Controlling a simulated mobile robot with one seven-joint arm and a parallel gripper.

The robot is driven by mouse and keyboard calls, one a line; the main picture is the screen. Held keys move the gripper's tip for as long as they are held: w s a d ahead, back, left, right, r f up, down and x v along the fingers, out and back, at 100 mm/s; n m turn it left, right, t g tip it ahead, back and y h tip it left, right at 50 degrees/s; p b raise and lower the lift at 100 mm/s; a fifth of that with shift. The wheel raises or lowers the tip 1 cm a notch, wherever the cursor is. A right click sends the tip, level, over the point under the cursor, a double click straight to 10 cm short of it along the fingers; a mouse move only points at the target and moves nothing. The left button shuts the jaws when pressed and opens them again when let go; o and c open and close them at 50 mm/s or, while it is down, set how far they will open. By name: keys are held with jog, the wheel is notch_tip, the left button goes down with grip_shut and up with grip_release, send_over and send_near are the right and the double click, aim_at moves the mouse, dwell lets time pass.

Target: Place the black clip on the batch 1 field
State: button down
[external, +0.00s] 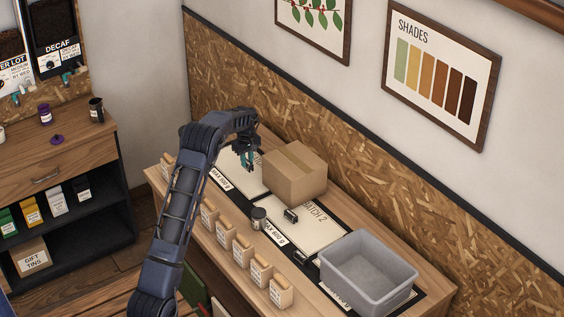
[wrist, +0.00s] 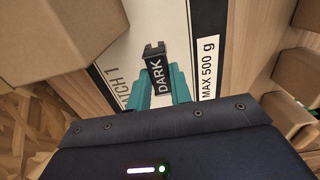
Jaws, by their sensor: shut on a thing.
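My gripper (external: 248,162) has teal fingers and is over the white batch 1 field (external: 231,166) at the far end of the table. In the wrist view my gripper (wrist: 158,76) is shut on a black clip (wrist: 155,52) with a "DARK" label. The batch 1 field (wrist: 122,54) lies under it, with "TCH 1" lettering to the left. I cannot tell whether the clip touches the field. The clip is largely hidden by the fingers in the external view.
A cardboard box (external: 295,173) stands close to the right of my gripper. The batch 2 field (external: 309,235) has a small black clip (external: 290,215) on it. A dark tin (external: 259,218), a grey bin (external: 367,270) and several small labelled boxes (external: 242,248) stand nearby.

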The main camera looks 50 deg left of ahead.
aim_at(247, 162)
jog(key=shift+f, duration=3.45)
jog(key=shift+f, duration=0.1)
jog(key=c, duration=1.3)
grip_release()
jog(key=shift+o, duration=0.2)
notch_tip(247, 162, up, 12)
jog(key=shift+r, duration=0.1)
